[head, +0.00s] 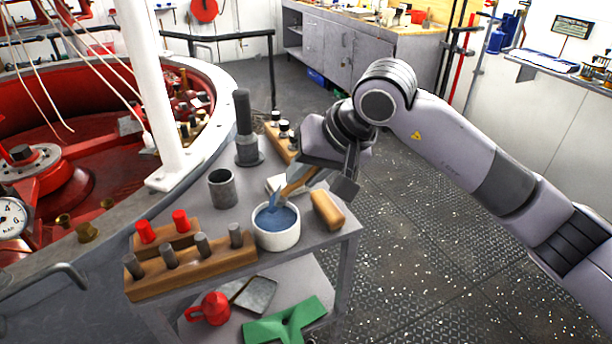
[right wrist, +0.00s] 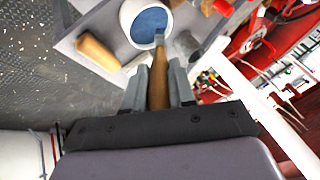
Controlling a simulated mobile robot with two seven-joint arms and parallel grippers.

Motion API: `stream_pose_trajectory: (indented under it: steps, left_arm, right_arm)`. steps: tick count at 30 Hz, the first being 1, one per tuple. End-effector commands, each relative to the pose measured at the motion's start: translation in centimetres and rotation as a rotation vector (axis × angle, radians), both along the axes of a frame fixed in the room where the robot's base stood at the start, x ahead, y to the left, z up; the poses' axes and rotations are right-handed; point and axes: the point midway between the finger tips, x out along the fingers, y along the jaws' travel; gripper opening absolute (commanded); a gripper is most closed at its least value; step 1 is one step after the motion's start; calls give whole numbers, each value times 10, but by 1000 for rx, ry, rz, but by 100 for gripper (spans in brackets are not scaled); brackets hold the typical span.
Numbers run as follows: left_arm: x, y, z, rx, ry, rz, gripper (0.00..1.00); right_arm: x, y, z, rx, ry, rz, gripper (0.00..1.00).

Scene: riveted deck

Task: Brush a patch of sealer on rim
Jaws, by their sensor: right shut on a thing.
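My right gripper (head: 300,178) reaches in from the right and is shut on the wooden handle of a brush (head: 293,187). In the right wrist view the brush (right wrist: 158,84) lies between the two fingers (right wrist: 159,72), its tip pointing to a white bowl (right wrist: 128,33). The bowl (head: 277,240) stands on the cart and holds blue sealer (head: 272,222). The brush's tip is at the sealer; how deep it dips I cannot tell. The grey rim (head: 112,224) of the large red vessel curves along the left. My left gripper is not in view.
The grey cart (head: 312,243) carries a tan block (head: 327,210), a grey cup (head: 222,188), a dark upright tool (head: 245,135) and wooden racks (head: 190,270) of pegs. A white post (head: 150,85) stands on the rim. Open floor (head: 430,250) lies to the right.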

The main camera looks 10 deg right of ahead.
Motion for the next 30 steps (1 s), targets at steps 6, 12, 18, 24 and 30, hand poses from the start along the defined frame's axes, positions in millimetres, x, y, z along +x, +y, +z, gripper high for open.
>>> stream_pose_trajectory:
  steps: [6,12,18,24,30]
  left_arm:
    - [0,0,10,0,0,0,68]
    - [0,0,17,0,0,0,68]
    - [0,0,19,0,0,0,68]
    - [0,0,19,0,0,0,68]
    - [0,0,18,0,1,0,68]
  right_arm:
    - [0,0,20,-1,-2,-1,0]
    - [0,0,36,0,-1,-2,0]
    - [0,0,43,0,0,-1,0]
    - [0,0,43,1,0,-1,0]
    - [0,0,42,1,0,-1,0]
